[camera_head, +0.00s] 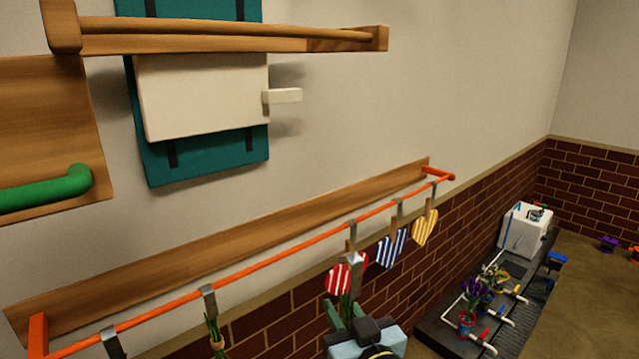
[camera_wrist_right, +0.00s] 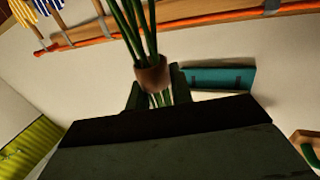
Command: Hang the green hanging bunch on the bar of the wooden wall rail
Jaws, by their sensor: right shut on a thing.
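The green bunch is a bundle of thin green stems with a brown band (camera_wrist_right: 152,76). My right gripper (camera_wrist_right: 158,88) is shut on it just around the band in the right wrist view. The rest of the bunch is hidden there. The wooden wall rail (camera_head: 230,36) with its wooden bar is high at the upper left, well above and left of the gripper. My left gripper is not in view.
An orange bar (camera_head: 270,257) on a wooden board runs across the wall with several grey hooks and striped tags, close to the right gripper. A teal panel with a cream box (camera_head: 205,95) is below the wooden rail. A green bar (camera_head: 45,191) is at left.

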